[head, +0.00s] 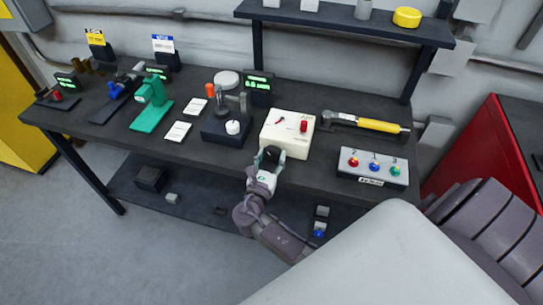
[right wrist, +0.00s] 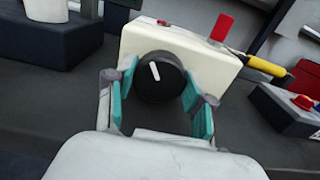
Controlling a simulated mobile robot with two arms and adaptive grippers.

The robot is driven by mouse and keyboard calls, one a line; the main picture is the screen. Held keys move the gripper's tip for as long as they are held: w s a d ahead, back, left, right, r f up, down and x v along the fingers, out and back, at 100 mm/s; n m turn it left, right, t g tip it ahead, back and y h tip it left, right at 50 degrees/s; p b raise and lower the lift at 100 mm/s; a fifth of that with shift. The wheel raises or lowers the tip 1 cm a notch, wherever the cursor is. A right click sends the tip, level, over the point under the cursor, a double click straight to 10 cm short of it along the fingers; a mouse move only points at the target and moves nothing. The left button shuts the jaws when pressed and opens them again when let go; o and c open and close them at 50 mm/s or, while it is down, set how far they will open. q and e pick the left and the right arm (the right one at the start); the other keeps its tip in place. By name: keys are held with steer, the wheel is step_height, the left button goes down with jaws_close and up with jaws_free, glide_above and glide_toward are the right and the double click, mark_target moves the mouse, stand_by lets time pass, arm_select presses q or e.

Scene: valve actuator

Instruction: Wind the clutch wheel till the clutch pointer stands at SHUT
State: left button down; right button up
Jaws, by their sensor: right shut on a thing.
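A cream box (head: 287,133) stands at the front of the dark bench. A black round wheel (right wrist: 160,82) with a white mark is on its front face; the mark points up and slightly left in the right wrist view. My right gripper (head: 268,166) is at this front face. Its teal-padded fingers sit on either side of the wheel and are shut on it. A small reddish pointer (head: 280,120) lies on the box top, left of a red upright part (head: 304,126). The lettering by the pointer is too small to read. My left gripper is not in view.
A yellow-handled tool (head: 370,124) lies right of the box. A button panel (head: 373,167) stands at the front right. A dark device with a white knob (head: 228,127) is close on the left. A shelf (head: 350,24) stands above the bench's back.

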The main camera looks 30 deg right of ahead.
steer(key=shift+f+m+b, duration=0.2)
steer(key=shift+m+b, duration=1)
steer(key=shift+m, duration=0.2)
steer(key=shift+r+m+b, duration=0.1)
steer(key=shift+m+b, duration=1.2)
steer(key=shift+m, duration=0.5)
steer(key=o, duration=1.2)
steer(key=shift+c, duration=0.2)
